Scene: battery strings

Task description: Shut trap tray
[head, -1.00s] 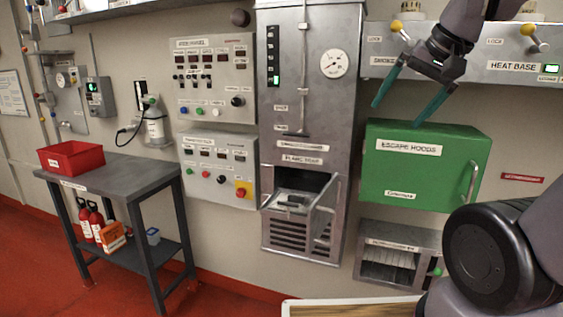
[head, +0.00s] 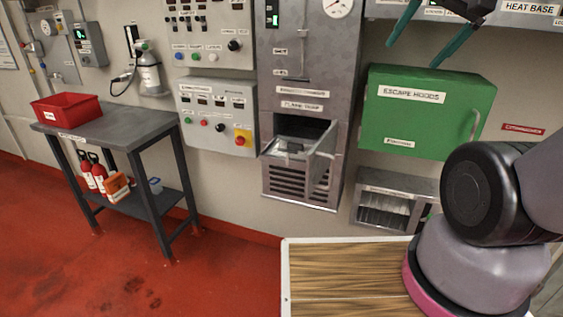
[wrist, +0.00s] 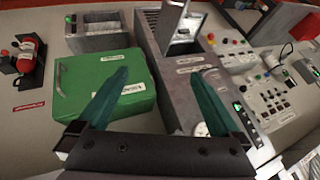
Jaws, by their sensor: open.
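The trap tray (head: 297,143) is a grey metal tray in the opening at the lower part of the tall metal cabinet. It is pulled out toward me, with its inside partly visible. The tray also shows in the wrist view (wrist: 181,35), beyond the fingertips. My gripper (head: 425,30) is at the top of the head view, up and to the right of the tray, over the green box's upper area. Its two teal fingers are spread apart and empty, as the wrist view (wrist: 160,82) also shows.
The tall cabinet (head: 277,80) has a gauge and labels. A green escape hoods box (head: 420,125) hangs to its right, with a small grey rack (head: 385,212) below. Control panels (head: 216,115) are on the left. A table with a red bin (head: 66,108) stands further left. Red floor is open between.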

